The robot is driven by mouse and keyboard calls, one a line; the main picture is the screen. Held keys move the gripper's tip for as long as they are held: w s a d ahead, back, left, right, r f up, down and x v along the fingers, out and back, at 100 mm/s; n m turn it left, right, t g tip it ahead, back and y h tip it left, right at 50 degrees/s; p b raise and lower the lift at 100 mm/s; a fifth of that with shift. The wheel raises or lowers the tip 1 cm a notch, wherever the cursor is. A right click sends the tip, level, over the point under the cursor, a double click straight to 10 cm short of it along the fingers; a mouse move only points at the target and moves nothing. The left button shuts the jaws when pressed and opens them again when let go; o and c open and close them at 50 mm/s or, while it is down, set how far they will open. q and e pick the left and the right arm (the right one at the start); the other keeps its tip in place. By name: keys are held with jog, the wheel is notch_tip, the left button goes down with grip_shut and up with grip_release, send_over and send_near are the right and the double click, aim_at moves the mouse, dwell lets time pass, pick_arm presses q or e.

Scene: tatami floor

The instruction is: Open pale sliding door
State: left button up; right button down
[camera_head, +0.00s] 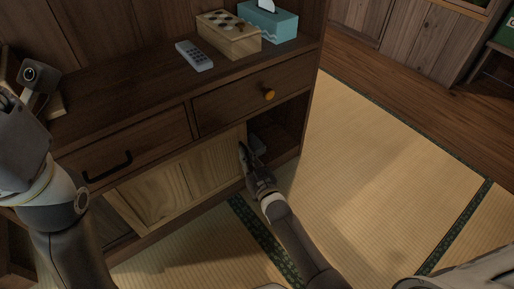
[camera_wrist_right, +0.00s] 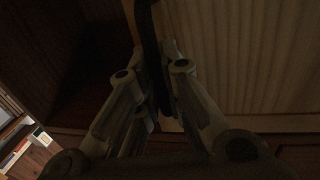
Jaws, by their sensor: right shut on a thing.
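The pale sliding door (camera_head: 165,187) is a light wood panel in the lower part of a dark wooden cabinet. A dark opening (camera_head: 287,130) shows to the right of its right edge. My right gripper (camera_head: 247,160) is at that edge, shut on a dark upright handle. In the right wrist view the handle (camera_wrist_right: 148,45) runs between the fingers (camera_wrist_right: 160,95), with the pale door (camera_wrist_right: 240,55) to the right and the dark opening to the left. My left arm comes in at the left edge of the head view; whether its gripper is open is unclear.
On top are a remote (camera_head: 194,56), a checkered wooden box (camera_head: 229,38) and a blue tissue box (camera_head: 268,20). Tatami floor (camera_head: 385,150) on the right is clear.

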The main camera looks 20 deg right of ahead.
aim_at(237, 130)
jog(key=shift+s+a, duration=0.25)
jog(key=shift+a, duration=0.45)
jog(key=c, duration=1.5)
grip_release()
jog(key=shift+c, duration=0.2)
jog(key=shift+r, duration=0.1)
notch_tip(237, 130, up, 10)
jog(key=shift+f, duration=0.1)
